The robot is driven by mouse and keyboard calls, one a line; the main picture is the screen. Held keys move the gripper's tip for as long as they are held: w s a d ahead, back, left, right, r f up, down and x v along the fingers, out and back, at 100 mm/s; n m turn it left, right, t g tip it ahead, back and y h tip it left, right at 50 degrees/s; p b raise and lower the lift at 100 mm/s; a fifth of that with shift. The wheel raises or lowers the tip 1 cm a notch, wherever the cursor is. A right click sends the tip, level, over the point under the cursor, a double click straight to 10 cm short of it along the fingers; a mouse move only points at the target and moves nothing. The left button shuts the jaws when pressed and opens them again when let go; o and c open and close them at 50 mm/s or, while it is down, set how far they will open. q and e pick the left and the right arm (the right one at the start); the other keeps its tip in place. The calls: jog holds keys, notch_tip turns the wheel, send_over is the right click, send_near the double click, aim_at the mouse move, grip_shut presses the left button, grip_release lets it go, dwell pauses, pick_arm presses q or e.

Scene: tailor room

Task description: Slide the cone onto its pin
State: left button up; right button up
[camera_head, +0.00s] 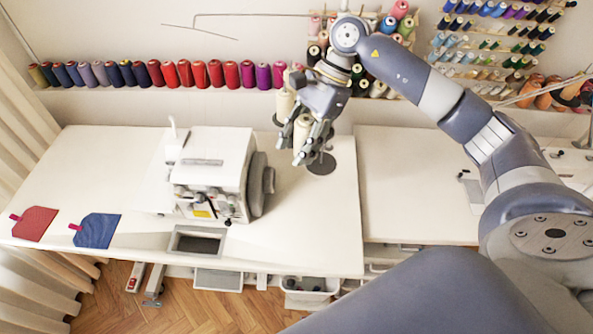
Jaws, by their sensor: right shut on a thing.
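My right gripper (310,139) comes down from above, right of the white sewing machine. It is shut on a cream thread cone (302,127), whose body shows between the fingers. A second cream cone (285,103) shows just left of and behind the gripper. A dark round base (321,164) lies on the white table below and slightly right of the fingertips. The pin cannot be made out; the gripper and cones may hide it. I cannot tell how far the held cone is above the base. My left gripper is not in view.
The white sewing machine (212,172) stands left of the gripper, with its dark handwheel (262,185) nearest. Red (35,223) and blue (97,230) fabric pieces lie at the table's left. Thread spools (200,74) line the wall behind. The right table (410,200) is largely bare.

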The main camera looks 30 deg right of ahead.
jog(key=w+d+r+m+t+p, duration=0.4)
jog(key=w+d+r+m+p, duration=0.1)
jog(key=d+r+m, duration=0.3)
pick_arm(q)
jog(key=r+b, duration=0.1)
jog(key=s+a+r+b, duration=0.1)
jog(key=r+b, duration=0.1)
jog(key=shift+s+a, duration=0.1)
pick_arm(e)
jog(key=shift+h, duration=0.5)
jog(key=f, duration=0.4)
jog(key=shift+w+a, duration=0.25)
pick_arm(q)
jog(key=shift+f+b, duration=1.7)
jog(key=shift+b, duration=0.2)
pick_arm(e)
jog(key=shift+f, duration=1.75)
jog(key=shift+f+b, duration=5)
jog(key=shift+f, duration=0.8)
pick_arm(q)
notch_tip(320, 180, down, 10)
pick_arm(e)
jog(key=o, duration=1.2)
jog(key=shift+r, duration=0.1)
jog(key=shift+c, duration=0.2)
